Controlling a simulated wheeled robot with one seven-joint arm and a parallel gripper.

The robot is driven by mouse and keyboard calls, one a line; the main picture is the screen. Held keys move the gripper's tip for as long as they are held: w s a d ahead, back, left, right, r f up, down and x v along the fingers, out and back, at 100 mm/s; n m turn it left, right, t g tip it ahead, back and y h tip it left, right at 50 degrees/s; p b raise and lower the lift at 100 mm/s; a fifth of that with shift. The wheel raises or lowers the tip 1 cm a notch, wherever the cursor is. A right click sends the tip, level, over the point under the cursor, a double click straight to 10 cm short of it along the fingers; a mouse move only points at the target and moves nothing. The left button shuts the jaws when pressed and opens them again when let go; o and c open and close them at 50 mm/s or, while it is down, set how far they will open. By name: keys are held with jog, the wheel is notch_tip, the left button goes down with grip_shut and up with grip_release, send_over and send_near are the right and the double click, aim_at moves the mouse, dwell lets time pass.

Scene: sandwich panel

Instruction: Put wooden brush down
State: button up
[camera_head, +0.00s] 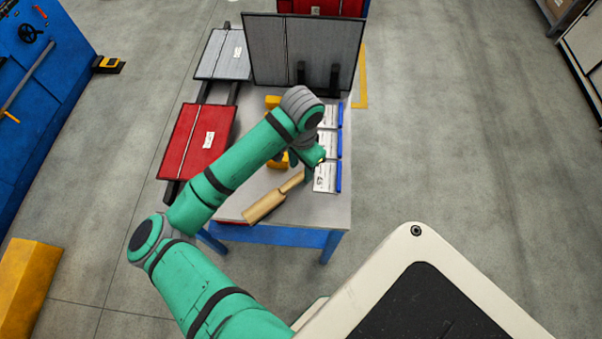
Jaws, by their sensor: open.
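The wooden brush (265,207) is a light tan piece with a narrower part toward the upper right. It lies at the near edge of the grey-topped table (325,211), its lower left end by the table edge. My gripper (307,171) is at the upper right end of the brush, above the tabletop. It is open; its fingers are small and partly hidden by my green arm. I cannot tell whether the fingers touch the brush.
White cards with blue edges (326,178) lie right of my gripper. A red panel (197,140) and a grey panel (223,54) are at the left. A tall grey panel (304,48) stands at the back. Yellow pieces (273,102) are partly behind my arm.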

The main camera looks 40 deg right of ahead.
notch_tip(320, 180, up, 6)
jog(key=shift+f, duration=0.1)
jog(key=shift+s, duration=0.1)
